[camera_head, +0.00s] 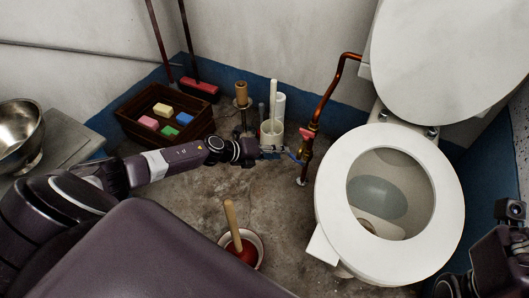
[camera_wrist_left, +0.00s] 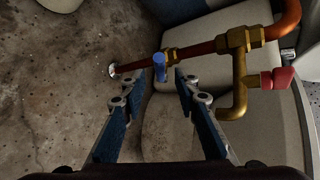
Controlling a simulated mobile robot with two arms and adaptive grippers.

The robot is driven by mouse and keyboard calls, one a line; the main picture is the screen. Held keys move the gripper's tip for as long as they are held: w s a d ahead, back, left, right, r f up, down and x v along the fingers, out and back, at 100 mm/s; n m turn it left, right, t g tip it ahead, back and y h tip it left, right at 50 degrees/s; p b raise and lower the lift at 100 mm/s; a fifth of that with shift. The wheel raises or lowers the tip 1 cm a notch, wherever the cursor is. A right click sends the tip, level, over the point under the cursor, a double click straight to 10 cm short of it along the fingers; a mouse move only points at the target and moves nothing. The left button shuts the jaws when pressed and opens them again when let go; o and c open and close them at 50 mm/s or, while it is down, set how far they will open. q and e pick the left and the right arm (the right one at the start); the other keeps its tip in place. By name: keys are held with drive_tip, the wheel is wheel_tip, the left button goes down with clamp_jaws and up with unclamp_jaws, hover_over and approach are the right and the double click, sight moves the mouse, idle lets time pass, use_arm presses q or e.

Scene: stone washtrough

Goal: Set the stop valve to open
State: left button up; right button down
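A copper pipe (camera_head: 325,95) with brass fittings runs beside the toilet down to the floor. It carries a red handle (camera_head: 306,133) and, lower down, a blue handle (camera_head: 299,158). In the left wrist view the blue handle (camera_wrist_left: 160,67) stands out from the pipe, and the red handle (camera_wrist_left: 279,78) sits on a brass branch to the right. I cannot tell which handle is the stop valve's. My left gripper (camera_head: 284,152) is at the pipe. In the wrist view its blue fingers (camera_wrist_left: 155,86) are apart, with the blue handle just beyond and between their tips; contact is not visible.
The toilet (camera_head: 335,190) stands close to the right of the pipe. A white brush holder (camera_head: 270,133) is close behind my left gripper. A plunger (camera_head: 241,245) stands on the floor in front. A brown crate (camera_head: 135,130) with sponges is at the left.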

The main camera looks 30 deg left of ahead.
use_arm(q)
drive_tip(key=v, duration=0.6)
drive_tip(key=shift+s+a, duration=0.2)
drive_tip(key=shift+r, duration=0.2)
